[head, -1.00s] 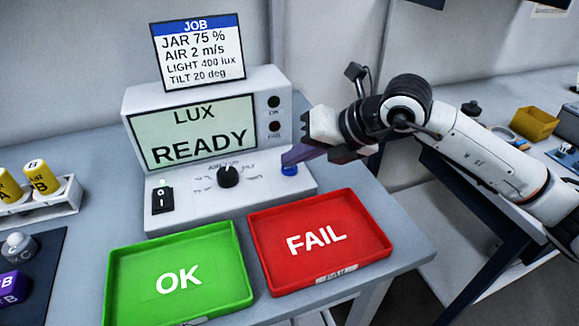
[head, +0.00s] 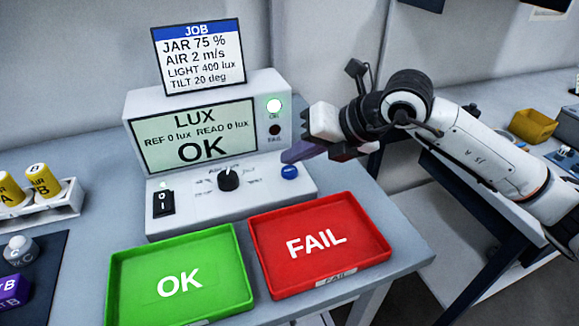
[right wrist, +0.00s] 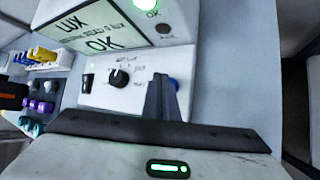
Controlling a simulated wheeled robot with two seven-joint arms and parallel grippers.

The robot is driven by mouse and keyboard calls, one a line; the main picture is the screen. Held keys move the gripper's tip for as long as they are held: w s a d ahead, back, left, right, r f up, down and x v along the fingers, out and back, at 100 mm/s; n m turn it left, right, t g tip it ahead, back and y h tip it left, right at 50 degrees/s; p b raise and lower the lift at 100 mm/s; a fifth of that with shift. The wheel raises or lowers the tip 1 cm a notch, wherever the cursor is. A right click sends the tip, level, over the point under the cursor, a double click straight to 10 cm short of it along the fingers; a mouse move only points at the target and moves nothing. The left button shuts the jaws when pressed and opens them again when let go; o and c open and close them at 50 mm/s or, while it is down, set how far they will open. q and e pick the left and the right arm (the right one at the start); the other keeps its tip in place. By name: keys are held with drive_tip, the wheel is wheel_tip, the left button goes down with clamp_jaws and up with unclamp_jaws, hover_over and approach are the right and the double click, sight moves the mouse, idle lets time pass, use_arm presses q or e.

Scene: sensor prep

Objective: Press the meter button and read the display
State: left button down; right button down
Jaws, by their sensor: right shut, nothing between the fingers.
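The meter (head: 130,110) is a white box on the grey table. Its display (head: 195,137) reads "LUX, REF 0 lux READ 0 lux, OK". The green OK lamp (head: 274,106) is lit and the FAIL lamp (head: 275,130) is dark. The blue button (head: 289,172) is on the right of the lower panel; it also shows in the right wrist view (right wrist: 174,85), partly behind the fingers. My right gripper (head: 290,157) is shut and empty, its fingertips just above or beside the button; contact cannot be told. My left gripper is not in view.
A green OK tray (head: 120,265) and a red FAIL tray (head: 262,265) lie in front of the meter. A job sign (head: 198,55) stands on top. A rack with yellow sensors (head: 65,207) is at the left. A yellow bin (head: 533,126) is on another table at right.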

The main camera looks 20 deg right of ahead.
sight(295, 173)
drive_tip(key=shift+r+p, duration=1.6)
drive_tip(key=shift+r, duration=1)
drive_tip(key=shift+f, duration=0.1)
